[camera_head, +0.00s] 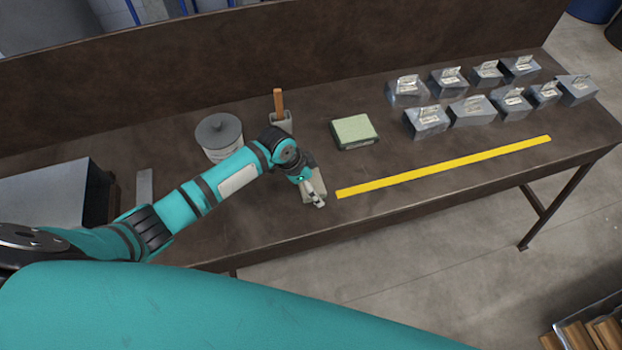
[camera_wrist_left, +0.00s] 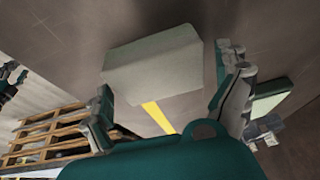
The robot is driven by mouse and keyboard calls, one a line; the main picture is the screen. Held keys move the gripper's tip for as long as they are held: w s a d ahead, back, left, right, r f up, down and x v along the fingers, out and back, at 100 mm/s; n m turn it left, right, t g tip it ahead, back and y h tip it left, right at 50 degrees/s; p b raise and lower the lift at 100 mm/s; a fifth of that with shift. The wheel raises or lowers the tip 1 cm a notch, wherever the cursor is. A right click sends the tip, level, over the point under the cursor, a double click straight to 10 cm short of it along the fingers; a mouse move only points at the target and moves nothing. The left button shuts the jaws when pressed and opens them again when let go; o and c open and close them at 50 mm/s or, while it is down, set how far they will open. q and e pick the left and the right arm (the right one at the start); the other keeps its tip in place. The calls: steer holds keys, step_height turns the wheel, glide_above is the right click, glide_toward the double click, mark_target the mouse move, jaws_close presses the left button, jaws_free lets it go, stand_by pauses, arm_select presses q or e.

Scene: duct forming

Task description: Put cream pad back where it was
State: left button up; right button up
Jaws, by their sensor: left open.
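The cream pad (camera_head: 307,197) is a pale block on the dark table near its front edge, partly hidden by my left gripper in the head view. My left gripper (camera_head: 317,199) is open and low, right over the pad. In the left wrist view the cream pad (camera_wrist_left: 152,62) shows whole, and my left gripper's fingers (camera_wrist_left: 165,75) stand apart with the pad between or just beyond them. I cannot tell whether they touch it. My right gripper does not show.
A green-topped pad (camera_head: 354,131) lies behind to the right. A yellow strip (camera_head: 445,167) runs along the table front. Several metal duct pieces (camera_head: 472,110) fill the right side.

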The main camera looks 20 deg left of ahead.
arm_select(q)
steer(key=v, duration=1.2)
steer(key=shift+b, duration=0.45)
steer(key=shift+r, duration=0.1)
